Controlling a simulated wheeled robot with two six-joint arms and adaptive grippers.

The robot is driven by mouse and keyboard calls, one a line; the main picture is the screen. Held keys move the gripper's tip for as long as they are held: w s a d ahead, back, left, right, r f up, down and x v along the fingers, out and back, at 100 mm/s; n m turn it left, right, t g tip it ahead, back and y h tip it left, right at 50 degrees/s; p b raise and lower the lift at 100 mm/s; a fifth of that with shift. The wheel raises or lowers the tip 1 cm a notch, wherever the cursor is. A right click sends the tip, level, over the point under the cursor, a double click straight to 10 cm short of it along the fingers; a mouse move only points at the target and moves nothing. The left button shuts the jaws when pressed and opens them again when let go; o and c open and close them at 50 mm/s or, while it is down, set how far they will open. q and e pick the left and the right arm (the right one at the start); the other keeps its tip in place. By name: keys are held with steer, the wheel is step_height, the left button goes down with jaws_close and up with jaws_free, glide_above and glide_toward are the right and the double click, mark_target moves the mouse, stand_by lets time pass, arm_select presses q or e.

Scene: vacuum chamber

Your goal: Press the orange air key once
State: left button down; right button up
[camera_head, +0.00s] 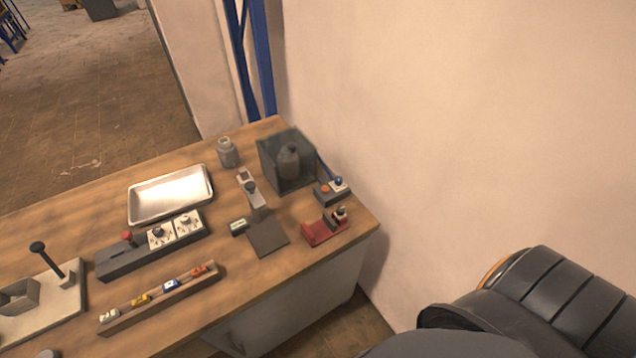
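The orange key (324,188) is a small orange button on top of a dark control box (332,195) at the right end of the wooden table. A blue knob (338,181) on a pale base sits beside it on the same box. The box stands just in front of a transparent chamber (272,160) with a grey bottle-shaped thing (288,162) inside. A thin blue line runs from the chamber toward the box. Neither of my grippers is in view, and nothing touches the orange key.
A red device (319,233) stands in front of the control box near the table's right edge. A dark flat plate (267,238), a steel tray (150,203), a jar (227,153) and a rack (160,301) share the table (250,290). A wall (450,120) rises close behind the right end.

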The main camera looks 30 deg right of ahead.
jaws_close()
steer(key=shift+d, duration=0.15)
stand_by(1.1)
